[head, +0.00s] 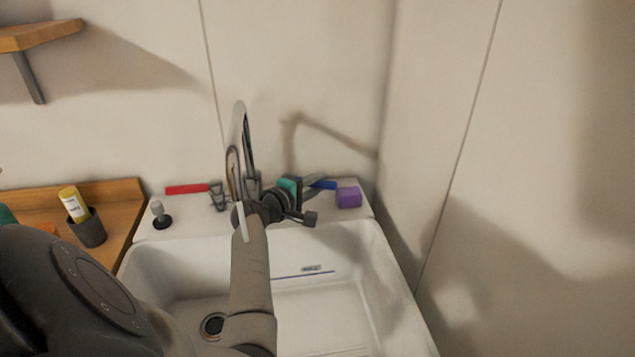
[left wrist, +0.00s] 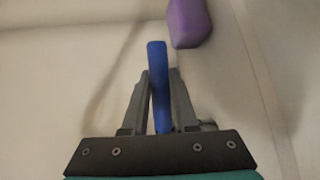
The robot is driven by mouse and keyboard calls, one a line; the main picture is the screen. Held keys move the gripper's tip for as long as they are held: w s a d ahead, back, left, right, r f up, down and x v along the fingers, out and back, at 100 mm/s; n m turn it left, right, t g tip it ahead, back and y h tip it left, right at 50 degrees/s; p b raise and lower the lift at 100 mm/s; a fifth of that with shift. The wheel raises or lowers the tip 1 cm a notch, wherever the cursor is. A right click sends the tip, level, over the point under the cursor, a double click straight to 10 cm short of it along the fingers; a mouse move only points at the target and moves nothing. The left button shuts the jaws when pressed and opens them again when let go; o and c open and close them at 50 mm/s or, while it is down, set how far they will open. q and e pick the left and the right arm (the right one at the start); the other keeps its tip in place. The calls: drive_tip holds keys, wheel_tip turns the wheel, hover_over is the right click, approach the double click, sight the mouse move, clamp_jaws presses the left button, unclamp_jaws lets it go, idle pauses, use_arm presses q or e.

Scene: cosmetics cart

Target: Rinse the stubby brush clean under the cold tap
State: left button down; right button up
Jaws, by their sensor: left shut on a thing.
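My left gripper (head: 318,184) is at the back right of the sink, shut on the blue tap lever (head: 326,185). In the left wrist view, the blue lever (left wrist: 157,85) stands between the two grey fingers (left wrist: 160,105). The tall curved tap spout (head: 238,140) rises behind my left wrist, which hides part of it. A pale strip (head: 242,222) crosses in front of my wrist; I cannot tell whether it is spout or water. I cannot make out the stubby brush for certain. My right gripper is not in view.
A purple block (head: 348,197) sits close right of the lever. A red lever (head: 187,188) lies left of the spout. The white sink (head: 385,285) has a drain (head: 213,325) and a thin bluish line inside. A dark cup (head: 88,230) holds a yellow tube on the wooden counter.

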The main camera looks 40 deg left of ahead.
use_arm(q)
drive_tip(key=shift+s+d+m+h+b, duration=0.25)
drive_tip(key=shift+s+m+h+b, duration=0.2)
drive_tip(key=shift+m+h, duration=0.6)
drive_tip(key=shift+h, duration=0.25)
drive_tip(key=c, duration=0.7)
unclamp_jaws()
drive_tip(key=shift+s, duration=0.15)
drive_tip(key=p+v, duration=0.2)
drive_tip(key=v, duration=1.3)
drive_tip(key=shift+s, duration=0.1)
